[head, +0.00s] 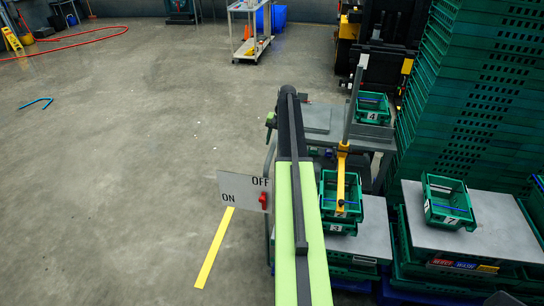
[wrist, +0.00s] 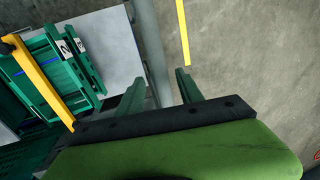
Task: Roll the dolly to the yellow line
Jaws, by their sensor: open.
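The yellow line (head: 215,248) is a short strip on the floor, left of my arm. It also shows at the top of the wrist view (wrist: 183,35). A grey-topped stand (head: 375,235) with a green crate (head: 328,190) is right of my arm; I cannot tell whether it is the dolly. In the wrist view my gripper (wrist: 158,93) is open and empty. A grey upright tube (wrist: 150,45) passes between its two green fingers in the picture; contact is not clear. My arm hides the gripper in the head view.
An ON/OFF panel (head: 243,190) with a red switch stands beside the line. Crate 7 (head: 450,205) sits on another grey top at right. Crate 4 (head: 372,110) is farther back. Tall green crate stacks (head: 480,90) block the right. Floor at left is mostly clear.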

